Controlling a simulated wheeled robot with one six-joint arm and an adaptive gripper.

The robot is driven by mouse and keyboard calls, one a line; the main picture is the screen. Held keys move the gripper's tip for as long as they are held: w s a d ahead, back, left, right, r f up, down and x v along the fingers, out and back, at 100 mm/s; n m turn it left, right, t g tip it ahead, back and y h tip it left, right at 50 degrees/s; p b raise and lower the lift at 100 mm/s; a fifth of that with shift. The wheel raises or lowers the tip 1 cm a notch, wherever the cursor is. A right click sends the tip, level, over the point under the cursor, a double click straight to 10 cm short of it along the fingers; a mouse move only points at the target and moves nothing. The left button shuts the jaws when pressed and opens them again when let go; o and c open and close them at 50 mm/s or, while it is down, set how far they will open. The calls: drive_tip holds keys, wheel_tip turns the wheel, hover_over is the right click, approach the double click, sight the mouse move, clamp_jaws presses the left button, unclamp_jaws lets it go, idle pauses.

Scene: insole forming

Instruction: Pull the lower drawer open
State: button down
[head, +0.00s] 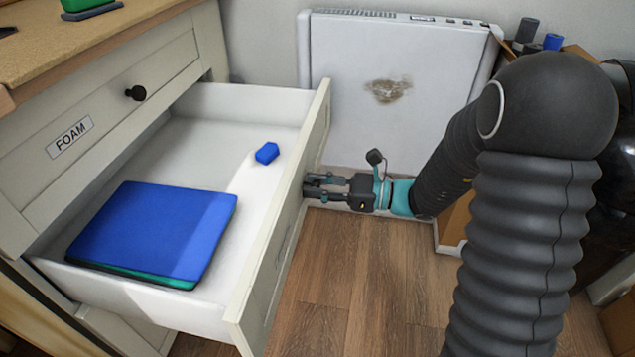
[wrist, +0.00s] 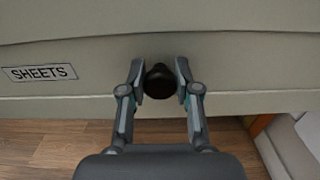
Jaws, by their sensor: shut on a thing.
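The lower drawer (head: 262,270) stands pulled well out of the white cabinet. Inside it lie blue sheets (head: 165,222) with a green layer beneath, and a small blue block (head: 267,153). My gripper (head: 312,187) is at the outside of the drawer front. In the wrist view, my gripper (wrist: 160,75) is shut on the dark round knob (wrist: 159,82) of the drawer front, one finger on each side. The front carries a label reading SHEETS (wrist: 40,72).
The upper drawer (head: 100,110), labelled FOAM, is shut and has a dark knob (head: 136,93). A wooden worktop (head: 90,45) lies above. A white panel (head: 400,90) with a brown stain leans at the wall. Wooden floor (head: 350,265) is clear before the drawer.

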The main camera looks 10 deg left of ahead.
drive_tip(key=shift+s, duration=0.1)
drive_tip(key=c, duration=0.8)
unclamp_jaws()
drive_tip(key=shift+c, duration=0.2)
drive_tip(key=shift+d, duration=0.1)
drive_tip(key=d, duration=1.2)
drive_tip(key=shift+s, duration=0.4)
drive_tip(key=shift+a, duration=0.1)
